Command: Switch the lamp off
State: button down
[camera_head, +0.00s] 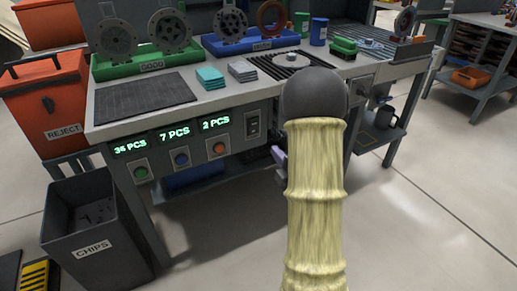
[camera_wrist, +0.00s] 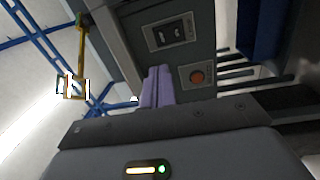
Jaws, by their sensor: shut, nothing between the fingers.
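A dark switch plate (camera_head: 253,124) with a rocker-like switch sits at the right end of the bench's front panel. It also shows in the wrist view (camera_wrist: 170,31), above my gripper. My gripper (camera_wrist: 157,70) has pale purple fingers, shut together and empty, pointing toward the panel between the switch plate and a red-orange button (camera_wrist: 197,77). In the head view a bit of my gripper (camera_head: 280,158) shows right of and below the switch plate; my arm hides the rest. I cannot make out a lamp in either view.
The panel also holds a green button (camera_head: 141,172), a blue button (camera_head: 181,159) and the red button (camera_head: 219,148), under lit counters. The workbench (camera_head: 200,100) carries green and blue racks. A chips bin (camera_head: 92,250) and reject bin (camera_head: 62,132) stand left.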

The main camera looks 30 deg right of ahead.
aim_at(254, 124)
jog(key=shift+s+d+f+n+t+b, duration=0.1)
jog(key=shift+s+f+n+t+b, duration=0.2)
jog(key=shift+f, duration=0.25)
jog(key=shift+s+d+f+n+t+b, duration=0.1)
jog(key=shift+f+n+b, duration=0.1)
jog(key=shift+f+b, duration=0.25)
jog(key=shift+a, duration=0.15)
jog(key=w+b, duration=0.1)
jog(key=w, duration=0.3)
jog(key=w+r+b, duration=0.1)
jog(key=w, duration=0.4)
jog(key=w+r, duration=0.1)
jog(key=w, duration=0.3)
jog(key=shift+w+a+b, duration=0.2)
jog(key=shift+w+b, duration=0.1)
jog(key=shift+b, duration=0.1)
jog(key=shift+w, duration=0.1)
jog(key=shift+d+r, duration=0.1)
jog(key=shift+d, duration=0.05)
